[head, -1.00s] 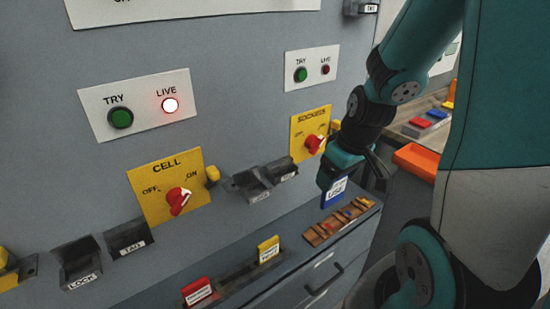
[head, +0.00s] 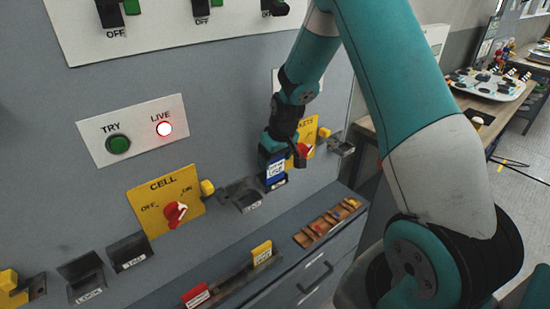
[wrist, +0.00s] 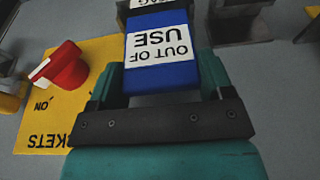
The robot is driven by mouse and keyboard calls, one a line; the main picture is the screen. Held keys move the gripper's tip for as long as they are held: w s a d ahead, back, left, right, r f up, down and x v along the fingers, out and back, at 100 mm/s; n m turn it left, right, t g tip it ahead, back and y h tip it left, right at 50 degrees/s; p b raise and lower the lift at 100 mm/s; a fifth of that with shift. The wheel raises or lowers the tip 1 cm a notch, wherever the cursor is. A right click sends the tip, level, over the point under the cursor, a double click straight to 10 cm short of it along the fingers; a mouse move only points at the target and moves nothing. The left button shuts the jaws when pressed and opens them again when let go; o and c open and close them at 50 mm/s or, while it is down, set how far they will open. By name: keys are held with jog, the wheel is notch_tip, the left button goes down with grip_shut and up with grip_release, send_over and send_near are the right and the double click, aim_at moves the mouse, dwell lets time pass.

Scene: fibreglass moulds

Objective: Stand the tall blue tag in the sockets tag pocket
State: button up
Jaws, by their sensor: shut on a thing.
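My gripper (head: 282,152) is shut on the tall blue tag (head: 275,169), which has a white label reading OUT OF USE. The tag is held upright against the panel front, left of the yellow SOCKETS plate (head: 312,128) with its red knob (head: 306,150). The sockets tag pocket (head: 278,184) is dark and mostly hidden behind and below the tag. In the wrist view the blue tag (wrist: 162,72) fills the middle, its lower end at the pocket's label (wrist: 152,3). I cannot tell whether that end is inside the pocket or just above it.
The sockets lock pocket (head: 249,203) is just left of the tag. A ledge below holds a wooden rack (head: 326,224), a yellow tag (head: 262,253) and a red tag (head: 196,294). The CELL plate (head: 155,210) is farther left. A dark bracket (head: 341,147) sticks out at right.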

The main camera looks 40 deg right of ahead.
jog(key=shift+f, duration=0.7)
jog(key=shift+f, duration=0.1)
jog(key=shift+f, duration=0.15)
jog(key=o, duration=1)
jog(key=shift+o, duration=0.2)
